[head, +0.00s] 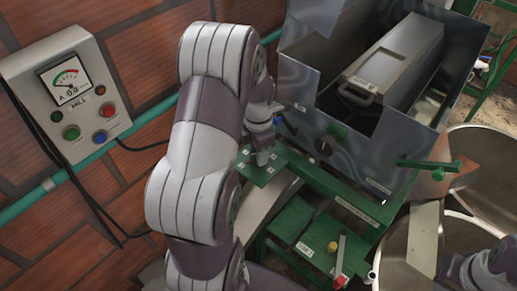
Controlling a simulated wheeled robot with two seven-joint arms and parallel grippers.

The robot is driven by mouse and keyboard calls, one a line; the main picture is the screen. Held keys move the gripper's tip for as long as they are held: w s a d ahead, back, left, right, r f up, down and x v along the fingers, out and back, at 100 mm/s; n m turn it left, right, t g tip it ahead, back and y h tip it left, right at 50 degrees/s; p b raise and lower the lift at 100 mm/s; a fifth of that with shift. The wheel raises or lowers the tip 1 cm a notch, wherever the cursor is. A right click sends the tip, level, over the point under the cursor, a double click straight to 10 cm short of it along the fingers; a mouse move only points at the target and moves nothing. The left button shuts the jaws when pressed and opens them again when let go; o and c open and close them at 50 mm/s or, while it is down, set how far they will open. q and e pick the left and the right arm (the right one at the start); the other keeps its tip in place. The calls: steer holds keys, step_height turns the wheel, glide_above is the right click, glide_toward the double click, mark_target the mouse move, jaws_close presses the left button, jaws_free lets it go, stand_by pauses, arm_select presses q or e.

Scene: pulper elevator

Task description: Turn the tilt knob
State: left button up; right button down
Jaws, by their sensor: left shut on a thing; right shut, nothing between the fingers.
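I cannot tell which control is the tilt knob. My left gripper (268,152) is by the left end of this face, left of the dark knob and above a green plate. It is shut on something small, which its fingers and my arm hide. My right gripper (464,270) is at the bottom right corner, partly cut off, shut and empty, over a metal drum.
A MILL control box (84,95) with a gauge and buttons hangs on the brick wall at left, above a teal pipe (150,115). Green frame bars (350,198) run below the machine. Open metal drums (455,235) stand at lower right. A red-tipped lever (340,265) stands bottom centre.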

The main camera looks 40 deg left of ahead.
stand_by(0.4)
arm_select(q)
steer(key=o, duration=1)
steer(key=shift+o, duration=0.2)
step_height(320, 180, up, 8)
steer(key=shift+r+b, duration=0.1)
steer(key=shift+b, duration=0.9)
step_height(320, 180, up, 4)
steer(key=p, duration=0.3)
steer(key=shift+a+r+p, duration=0.1)
steer(key=shift+r+p, duration=0.15)
steer(key=shift+p, duration=0.1)
